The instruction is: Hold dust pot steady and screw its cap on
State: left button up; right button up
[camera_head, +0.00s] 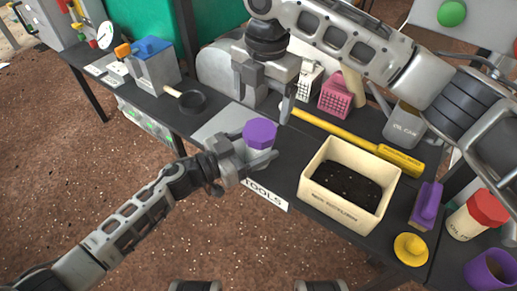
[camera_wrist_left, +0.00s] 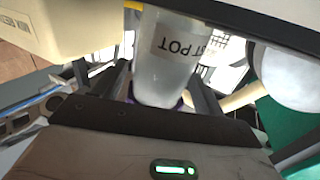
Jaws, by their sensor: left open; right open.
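The dust pot (camera_head: 259,149) is a pale, translucent cylinder standing near the table's front edge. Its purple cap (camera_head: 260,131) sits on top; I cannot tell how tightly it is seated. My left gripper (camera_head: 262,162) is open, with its fingers on either side of the pot's lower body. In the left wrist view the pot (camera_wrist_left: 165,65), its label partly showing, stands between the two spread fingers. Purple shows at its lower end there. My right gripper (camera_head: 269,108) is open and empty above the cap, fingers pointing down.
A cream bin (camera_head: 320,207) of dark material stands right of the pot. A yellow-handled tool (camera_head: 345,134) lies behind it. A black pan (camera_head: 193,102) is at the left. A purple block (camera_head: 427,204) and yellow knob (camera_head: 410,249) sit at the right.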

aim_at(260, 130)
pick_arm(q)
jog(key=shift+c, duration=0.3)
grip_shut()
pick_arm(e)
jog(key=n, duration=1.3)
jog(key=shift+n, duration=0.3)
jog(key=shift+f, duration=0.1)
jog(key=shift+w+a+f, duration=0.1)
jog(key=shift+f, duration=1.85)
jog(key=shift+a+f, duration=0.1)
jog(key=shift+f, duration=1.85)
